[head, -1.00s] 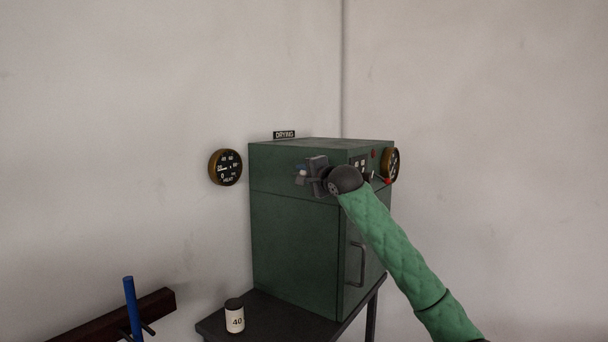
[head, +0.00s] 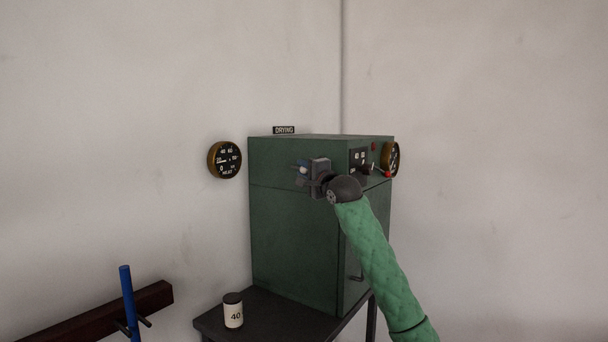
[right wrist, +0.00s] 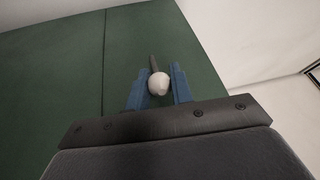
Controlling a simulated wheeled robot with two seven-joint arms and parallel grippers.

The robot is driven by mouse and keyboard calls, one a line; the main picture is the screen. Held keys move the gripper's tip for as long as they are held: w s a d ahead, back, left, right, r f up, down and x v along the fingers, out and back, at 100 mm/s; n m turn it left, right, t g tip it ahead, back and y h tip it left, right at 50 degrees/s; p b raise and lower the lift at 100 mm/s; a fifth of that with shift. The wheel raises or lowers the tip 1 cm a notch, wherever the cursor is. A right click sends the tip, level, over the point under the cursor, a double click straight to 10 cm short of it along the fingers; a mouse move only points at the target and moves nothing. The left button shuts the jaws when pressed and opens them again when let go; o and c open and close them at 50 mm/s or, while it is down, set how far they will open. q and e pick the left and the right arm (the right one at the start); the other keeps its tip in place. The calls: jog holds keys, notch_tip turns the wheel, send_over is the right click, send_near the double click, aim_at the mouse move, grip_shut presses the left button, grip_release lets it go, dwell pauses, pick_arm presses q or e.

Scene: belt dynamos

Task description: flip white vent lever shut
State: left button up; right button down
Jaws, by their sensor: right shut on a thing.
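The white vent lever shows in the right wrist view as a round white knob (right wrist: 158,84) on a short dark stem, at the side of the green cabinet (right wrist: 50,85). My right gripper (right wrist: 160,76) has its two blue fingers on either side of the knob and is shut on it. In the head view my right gripper (head: 302,172) is at the upper left face of the cabinet (head: 293,230). The hand and wrist hide part of the cabinet there, and the lever's angle is hard to tell. My left gripper is not in view.
The cabinet stands on a dark table (head: 270,318) with a jar marked 40 (head: 233,312) at its front left. A round gauge (head: 224,160) is on the wall. A switch panel (head: 359,162) is on the cabinet's right face. A blue rod (head: 128,300) stands lower left.

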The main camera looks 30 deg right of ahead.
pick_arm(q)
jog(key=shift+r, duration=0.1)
pick_arm(e)
jog(key=shift+f, duration=0.1)
jog(key=c, duration=1.2)
grip_release()
jog(key=shift+c, duration=0.2)
jog(key=s+b, duration=0.1)
jog(key=s, duration=0.2)
jog(key=s+f+b, duration=0.1)
jog(key=s, duration=0.2)
jog(key=shift+f, duration=0.2)
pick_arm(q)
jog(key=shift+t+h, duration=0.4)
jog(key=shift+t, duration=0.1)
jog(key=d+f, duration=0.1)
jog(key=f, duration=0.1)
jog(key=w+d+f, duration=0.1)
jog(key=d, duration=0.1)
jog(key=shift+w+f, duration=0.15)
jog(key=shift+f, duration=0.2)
pick_arm(e)
jog(key=shift+s, duration=0.8)
